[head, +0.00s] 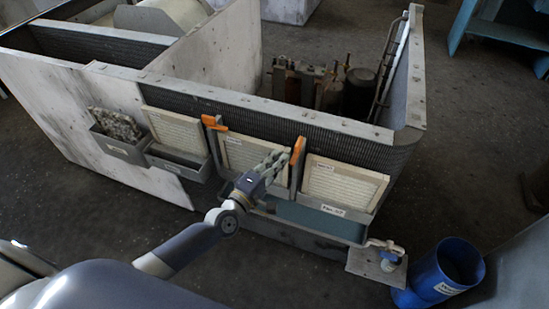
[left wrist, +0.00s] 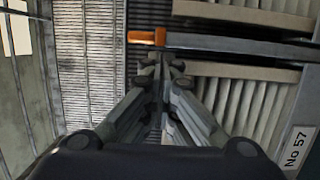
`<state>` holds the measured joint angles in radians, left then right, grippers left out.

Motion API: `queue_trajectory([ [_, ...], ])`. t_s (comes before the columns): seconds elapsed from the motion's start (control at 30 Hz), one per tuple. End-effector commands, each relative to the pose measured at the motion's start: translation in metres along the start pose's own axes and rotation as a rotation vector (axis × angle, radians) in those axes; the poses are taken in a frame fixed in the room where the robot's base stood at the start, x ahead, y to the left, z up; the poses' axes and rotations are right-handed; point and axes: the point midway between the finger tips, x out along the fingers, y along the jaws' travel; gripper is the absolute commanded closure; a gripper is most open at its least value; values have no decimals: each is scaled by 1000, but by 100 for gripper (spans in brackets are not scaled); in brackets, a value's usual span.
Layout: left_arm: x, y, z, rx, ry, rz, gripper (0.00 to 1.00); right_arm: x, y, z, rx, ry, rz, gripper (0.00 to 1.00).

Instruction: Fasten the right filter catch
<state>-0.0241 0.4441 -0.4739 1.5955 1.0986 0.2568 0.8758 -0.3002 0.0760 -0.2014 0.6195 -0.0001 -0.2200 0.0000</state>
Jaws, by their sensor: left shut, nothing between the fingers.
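The right filter catch (head: 297,151) has an orange handle standing near upright on a grey upright bar between two pleated filters. In the left wrist view its orange end (left wrist: 147,37) and grey bar lie just beyond my fingertips. My left gripper (head: 283,158) is shut and empty, close beside the handle at its left. Its closed fingers fill the middle of the left wrist view (left wrist: 162,60); whether they touch the catch I cannot tell. The middle filter (head: 242,156) is partly hidden by my gripper. The right filter (head: 343,184) sits in its holder. My right gripper is not in view.
Another orange catch (head: 214,123) stands further left, beside the left filter (head: 176,132). A grey bin (head: 122,148) holds rubble-like pieces. A blue bucket (head: 443,273) and a small plate with a valve-like fitting (head: 386,255) are at lower right.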

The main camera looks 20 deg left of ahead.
Motion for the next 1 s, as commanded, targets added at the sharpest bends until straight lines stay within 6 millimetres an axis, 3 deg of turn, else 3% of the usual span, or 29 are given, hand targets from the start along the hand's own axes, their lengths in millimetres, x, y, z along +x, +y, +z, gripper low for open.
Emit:
queue_trajectory([
  [1.0, -3, 1, 6, -3, 114, -1, 100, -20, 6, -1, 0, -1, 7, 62],
])
